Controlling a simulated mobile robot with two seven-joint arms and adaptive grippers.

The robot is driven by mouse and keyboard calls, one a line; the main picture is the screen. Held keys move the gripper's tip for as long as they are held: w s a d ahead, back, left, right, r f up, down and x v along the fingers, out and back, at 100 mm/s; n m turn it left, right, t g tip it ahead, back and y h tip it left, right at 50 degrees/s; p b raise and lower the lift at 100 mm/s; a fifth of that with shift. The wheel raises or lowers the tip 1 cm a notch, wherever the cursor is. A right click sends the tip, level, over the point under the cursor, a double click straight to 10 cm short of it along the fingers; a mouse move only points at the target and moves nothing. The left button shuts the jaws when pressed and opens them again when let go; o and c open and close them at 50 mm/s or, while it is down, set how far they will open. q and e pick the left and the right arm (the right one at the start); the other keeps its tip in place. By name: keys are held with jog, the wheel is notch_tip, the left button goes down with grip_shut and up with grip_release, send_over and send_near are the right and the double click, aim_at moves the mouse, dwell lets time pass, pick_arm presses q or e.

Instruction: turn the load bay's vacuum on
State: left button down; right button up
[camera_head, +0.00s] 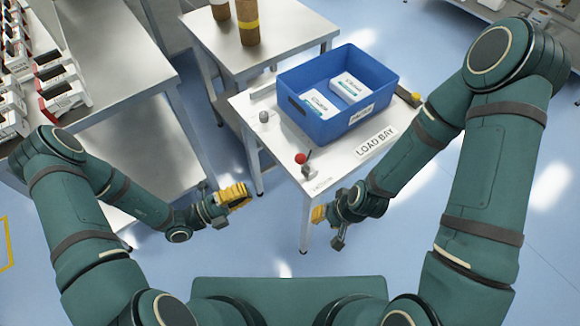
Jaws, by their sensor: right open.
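The load bay is a small white table (245,108) with a "LOAD BAY" label (377,142) on its right side. Near its front corner stands a small metal fitting (309,171) with a red knob (300,158), beside lettering that seems to read "VACUUM" (322,185). Which way the lever is set cannot be told. My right gripper (319,214), with yellow fingertips, is open and empty just off the front corner, below the red knob. My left gripper (236,196), also yellow-tipped, is left of the table, apart from it; its jaw opening is unclear.
A blue bin (337,122) holding white boxes (351,86) sits on the load bay. A small grey knob (264,116) stands at its left. Behind is a metal table (290,30) with brown rolls (248,24). A steel bench (120,60) with boxes stands at left.

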pick_arm(q)
jog(key=x, duration=1.4)
jog(key=shift+d, duration=0.1)
jog(key=d+r+g+y+p, duration=0.1)
jog(key=p, duration=0.2)
jog(key=w+d+r+y+p, duration=0.1)
jog(key=y+p, duration=0.1)
jog(key=p, duration=0.2)
jog(key=w+d+r+g+y+p, duration=0.1)
jog(key=p, duration=0.2)
jog(key=shift+w+d+n+g+y+p, duration=0.25)
jog(key=shift+d+n+g+y+p, duration=0.05)
jog(key=shift+d+n+y, duration=0.1)
jog(key=shift+w+d+y+p, duration=0.2)
jog(key=shift+y+p, duration=0.1)
jog(key=shift+y, duration=0.1)
jog(key=shift+w+d+f, duration=0.1)
jog(key=shift+w+d, duration=0.05)
jog(key=shift+d, duration=0.05)
jog(key=shift+w+d+f+p, duration=0.15)
jog(key=shift+w+d+p, duration=0.15)
jog(key=shift+w+d, duration=0.45)
jog(key=shift+d, duration=0.1)
